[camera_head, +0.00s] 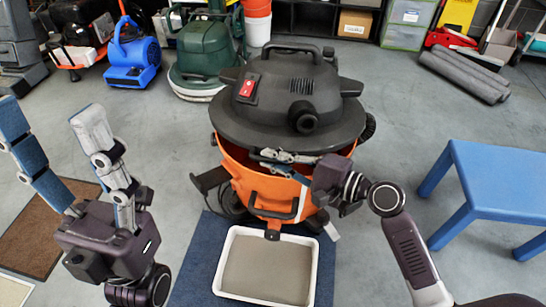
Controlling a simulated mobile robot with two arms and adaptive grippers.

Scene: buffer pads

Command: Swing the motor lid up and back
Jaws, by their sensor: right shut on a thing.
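The black motor lid (262,128) is on the orange vacuum drum (244,178) in the middle of the head view. It has a red switch, a top handle and a round port. The lid's front edge stands a little above the drum rim, and a dark gap shows below it. My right gripper (268,160) reaches in from the right and is shut on the lid's front edge; the exact contact is partly hidden by its fingers. My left gripper (50,115) is at the left, open and empty, its fingers pointing up, well apart from the vacuum.
A white tray with a grey pad (266,268) lies on a blue mat (191,280) in front of the drum. A blue table (495,185) stands at the right. A green machine (205,50) and blue blower (132,60) stand behind, left of the lid.

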